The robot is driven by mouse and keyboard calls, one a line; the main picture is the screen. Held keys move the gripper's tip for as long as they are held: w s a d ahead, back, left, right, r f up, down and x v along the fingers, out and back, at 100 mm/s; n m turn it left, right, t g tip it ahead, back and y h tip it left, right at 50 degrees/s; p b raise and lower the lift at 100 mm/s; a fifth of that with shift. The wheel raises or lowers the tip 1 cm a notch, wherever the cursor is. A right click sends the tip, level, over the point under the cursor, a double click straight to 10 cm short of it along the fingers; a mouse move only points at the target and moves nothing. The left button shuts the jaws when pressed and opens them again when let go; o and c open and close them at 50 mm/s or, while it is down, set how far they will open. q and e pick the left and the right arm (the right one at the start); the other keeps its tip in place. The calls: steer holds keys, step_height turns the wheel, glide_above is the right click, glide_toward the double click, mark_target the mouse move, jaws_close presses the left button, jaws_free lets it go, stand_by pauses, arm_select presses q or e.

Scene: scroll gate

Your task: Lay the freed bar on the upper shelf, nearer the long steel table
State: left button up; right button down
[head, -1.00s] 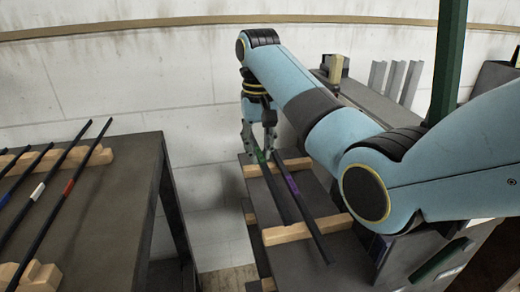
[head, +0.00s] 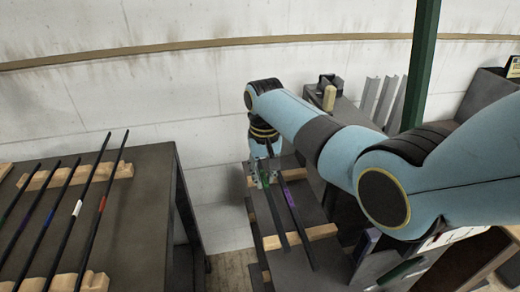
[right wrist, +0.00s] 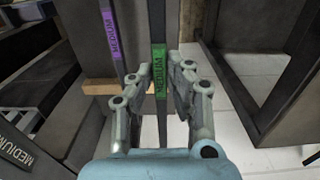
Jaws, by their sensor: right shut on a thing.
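My right gripper (head: 264,177) is shut on a dark bar with a green label (head: 280,232), over the left side of the upper shelf (head: 283,224). In the right wrist view the green label (right wrist: 160,68) reads MEDIUM and lies between the two fingers (right wrist: 160,88). The bar's near end reaches past the near wooden rest (head: 318,233). I cannot tell whether the bar touches the rests. A second bar with a purple label (head: 290,203) lies across the rests to its right, apart from it. My left gripper is not in view.
A dark table (head: 140,215) at the left holds several bars on notched wooden rests. A gap separates it from the shelf. A green post (head: 421,65) and grey upright plates (head: 385,98) stand at the right. The wall (head: 200,95) is behind.

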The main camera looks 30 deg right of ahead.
mark_target(268, 185)
steer(key=shift+s+r+p, duration=0.35)
steer(key=shift+s+p, duration=0.2)
steer(key=shift+s+r+p, duration=0.35)
steer(key=shift+s+p, duration=0.2)
step_height(268, 185, down, 5)
steer(key=b, duration=0.5)
steer(key=shift+b, duration=0.3)
steer(key=shift+f+b, duration=0.55)
steer(key=shift+f, duration=0.4)
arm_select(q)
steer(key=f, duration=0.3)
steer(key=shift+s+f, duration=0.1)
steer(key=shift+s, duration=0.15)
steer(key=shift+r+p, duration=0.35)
arm_select(e)
steer(key=shift+a, duration=0.1)
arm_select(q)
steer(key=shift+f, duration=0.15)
arm_select(e)
steer(key=shift+f, duration=0.25)
steer(key=c, duration=1.2)
jaws_free()
steer(key=shift+s, duration=0.1)
